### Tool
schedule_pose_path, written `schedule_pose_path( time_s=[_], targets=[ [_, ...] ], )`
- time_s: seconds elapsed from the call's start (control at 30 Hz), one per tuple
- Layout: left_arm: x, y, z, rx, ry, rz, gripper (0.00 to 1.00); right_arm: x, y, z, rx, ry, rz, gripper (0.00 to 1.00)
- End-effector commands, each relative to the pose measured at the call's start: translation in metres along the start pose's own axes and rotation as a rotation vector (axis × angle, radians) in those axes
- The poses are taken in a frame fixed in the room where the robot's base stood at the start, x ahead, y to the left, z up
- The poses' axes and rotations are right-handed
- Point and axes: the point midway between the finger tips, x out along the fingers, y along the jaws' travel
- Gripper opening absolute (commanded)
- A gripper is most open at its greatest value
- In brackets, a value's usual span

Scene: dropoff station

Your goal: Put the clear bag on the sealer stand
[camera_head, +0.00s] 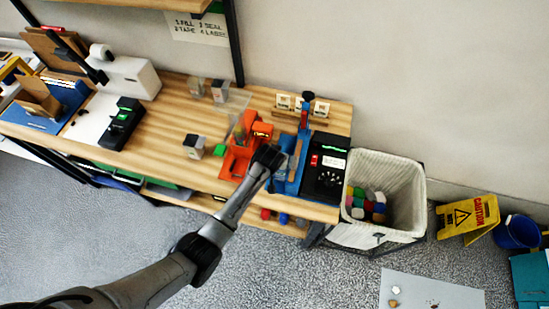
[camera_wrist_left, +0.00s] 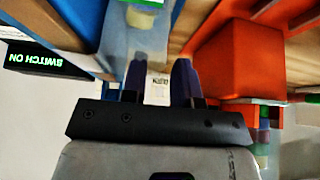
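The blue sealer stand (camera_head: 282,185) is on the table's right part, between an orange holder (camera_head: 234,162) and the black sealer (camera_head: 325,178). My left gripper (camera_head: 275,155) is over the stand, its fingertips hard to make out there. In the left wrist view its two dark fingers (camera_wrist_left: 160,75) are a small gap apart, with a white label showing in the gap. A pale see-through sheet (camera_wrist_left: 140,42), perhaps the clear bag, lies along the left finger over the blue stand (camera_wrist_left: 178,12). I cannot tell whether the fingers grip it. My right gripper is out of view.
An orange block (camera_wrist_left: 238,58) is close to the right finger. A small rack with white cards (camera_head: 300,107) stands behind. A white basket (camera_head: 408,190) of coloured items is right of the table. The table's left middle (camera_head: 160,130) is clear.

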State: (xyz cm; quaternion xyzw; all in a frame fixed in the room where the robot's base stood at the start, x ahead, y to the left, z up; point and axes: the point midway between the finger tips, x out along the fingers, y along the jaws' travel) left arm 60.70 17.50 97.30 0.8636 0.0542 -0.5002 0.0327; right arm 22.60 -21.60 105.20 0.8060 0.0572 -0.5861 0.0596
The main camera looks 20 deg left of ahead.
Motion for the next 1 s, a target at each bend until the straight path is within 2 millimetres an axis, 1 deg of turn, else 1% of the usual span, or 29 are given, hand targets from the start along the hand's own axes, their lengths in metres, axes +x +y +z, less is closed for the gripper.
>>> schedule_pose_path(
  time_s=[0.17, 0.5, 0.63, 0.8, 1.0],
  targets=[
    [-0.020, 0.000, -0.001, 0.000, 0.003, 0.001, 0.28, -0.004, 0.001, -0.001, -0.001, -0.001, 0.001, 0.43],
    [-0.079, 0.000, -0.001, 0.000, 0.004, 0.001, 0.28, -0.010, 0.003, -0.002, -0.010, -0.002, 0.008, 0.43],
    [-0.097, 0.000, -0.001, 0.000, 0.003, 0.001, 0.28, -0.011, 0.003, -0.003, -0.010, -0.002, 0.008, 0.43],
    [-0.113, 0.000, -0.001, 0.000, 0.002, 0.000, 0.28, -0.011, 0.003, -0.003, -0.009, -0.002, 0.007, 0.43],
    [-0.120, 0.000, 0.000, 0.000, 0.001, 0.000, 0.28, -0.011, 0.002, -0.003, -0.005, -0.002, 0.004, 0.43]
  ],
)
